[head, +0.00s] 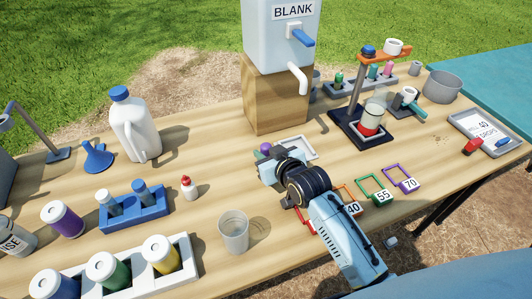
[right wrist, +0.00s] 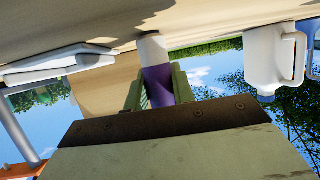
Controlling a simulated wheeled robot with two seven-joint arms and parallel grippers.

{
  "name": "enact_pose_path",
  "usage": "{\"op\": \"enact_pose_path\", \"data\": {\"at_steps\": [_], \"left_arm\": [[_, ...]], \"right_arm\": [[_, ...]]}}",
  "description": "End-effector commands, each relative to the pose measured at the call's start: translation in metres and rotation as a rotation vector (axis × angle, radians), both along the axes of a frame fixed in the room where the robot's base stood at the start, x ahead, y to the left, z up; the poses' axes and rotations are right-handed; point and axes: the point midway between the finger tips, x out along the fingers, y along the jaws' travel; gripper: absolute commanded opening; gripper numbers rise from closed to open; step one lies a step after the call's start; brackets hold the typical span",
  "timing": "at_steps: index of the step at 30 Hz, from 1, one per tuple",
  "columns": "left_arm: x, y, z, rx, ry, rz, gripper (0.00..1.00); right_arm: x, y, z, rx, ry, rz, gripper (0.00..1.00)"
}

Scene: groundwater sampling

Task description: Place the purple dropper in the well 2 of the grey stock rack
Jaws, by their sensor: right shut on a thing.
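The purple dropper (head: 265,148) shows only as a small purple tip beyond my right gripper (head: 268,168) in the head view. In the right wrist view, the dropper's purple body (right wrist: 158,85) and pale end (right wrist: 152,48) are between the fingers, and my right gripper (right wrist: 158,92) is shut on it. The likely grey stock rack (head: 350,88) stands at the back right and holds small green, pink and teal droppers. Its well numbers are too small to read. My left gripper is not in view.
A wooden block (head: 275,95) under the BLANK container (head: 280,35) stands between my right gripper and the back. An orange-armed stand (head: 365,105) is in front of the rack. A white tray (head: 312,155) lies beside the gripper. A clear beaker (head: 233,232) stands nearer.

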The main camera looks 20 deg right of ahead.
Motion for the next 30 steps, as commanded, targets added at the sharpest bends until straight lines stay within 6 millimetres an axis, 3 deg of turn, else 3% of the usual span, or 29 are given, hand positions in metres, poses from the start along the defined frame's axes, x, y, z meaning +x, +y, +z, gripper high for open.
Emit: {"op": "enact_pose_path", "data": {"at_steps": [15,16,20,30], "left_arm": [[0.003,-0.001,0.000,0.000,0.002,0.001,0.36],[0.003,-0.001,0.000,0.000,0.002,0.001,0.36],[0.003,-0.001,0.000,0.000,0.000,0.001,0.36],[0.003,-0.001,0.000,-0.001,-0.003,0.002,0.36]], "right_arm": [[-0.002,0.000,-0.017,-0.002,0.009,0.001,0.03],[-0.002,0.000,-0.017,-0.002,0.010,0.001,0.29],[-0.003,0.001,-0.018,-0.002,0.011,0.001,0.46],[-0.003,0.001,-0.016,-0.002,0.012,0.003,0.46]]}}
